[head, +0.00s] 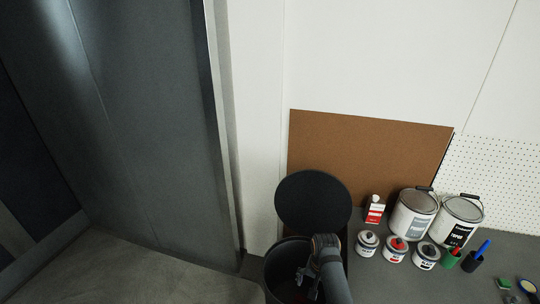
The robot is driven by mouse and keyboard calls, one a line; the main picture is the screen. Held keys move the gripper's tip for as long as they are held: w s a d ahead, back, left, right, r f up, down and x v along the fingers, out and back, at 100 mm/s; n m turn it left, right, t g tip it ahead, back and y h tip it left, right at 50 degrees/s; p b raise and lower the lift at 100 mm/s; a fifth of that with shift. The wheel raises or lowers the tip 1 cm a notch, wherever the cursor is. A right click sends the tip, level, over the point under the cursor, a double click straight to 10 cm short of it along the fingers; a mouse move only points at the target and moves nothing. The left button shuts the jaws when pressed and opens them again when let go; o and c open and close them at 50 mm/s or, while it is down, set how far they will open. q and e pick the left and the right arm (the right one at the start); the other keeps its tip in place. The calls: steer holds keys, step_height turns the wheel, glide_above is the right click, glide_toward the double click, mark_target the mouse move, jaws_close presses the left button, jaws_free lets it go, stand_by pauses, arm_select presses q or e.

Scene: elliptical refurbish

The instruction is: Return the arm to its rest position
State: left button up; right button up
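One of my arms, which looks like the right one, comes in from the bottom edge, right of centre. Its grey and dark wrist joint is over the opening of a black round bin (274,269). The gripper (303,281) at its end points down into the bin. It is dark and partly hidden by the wrist, so its fingers are too unclear to tell open from shut. Something reddish shows faintly low in the bin, too dark to name. My other gripper is out of view.
A round black lid (313,202) stands up behind the bin. Right of it, a grey worktop (375,283) holds a red-and-white bottle (375,210), two large paint cans (412,216), several small tins (395,250) and green and blue-handled tools (477,259). A brown board (368,150) leans behind. Grey floor (150,275) lies left.

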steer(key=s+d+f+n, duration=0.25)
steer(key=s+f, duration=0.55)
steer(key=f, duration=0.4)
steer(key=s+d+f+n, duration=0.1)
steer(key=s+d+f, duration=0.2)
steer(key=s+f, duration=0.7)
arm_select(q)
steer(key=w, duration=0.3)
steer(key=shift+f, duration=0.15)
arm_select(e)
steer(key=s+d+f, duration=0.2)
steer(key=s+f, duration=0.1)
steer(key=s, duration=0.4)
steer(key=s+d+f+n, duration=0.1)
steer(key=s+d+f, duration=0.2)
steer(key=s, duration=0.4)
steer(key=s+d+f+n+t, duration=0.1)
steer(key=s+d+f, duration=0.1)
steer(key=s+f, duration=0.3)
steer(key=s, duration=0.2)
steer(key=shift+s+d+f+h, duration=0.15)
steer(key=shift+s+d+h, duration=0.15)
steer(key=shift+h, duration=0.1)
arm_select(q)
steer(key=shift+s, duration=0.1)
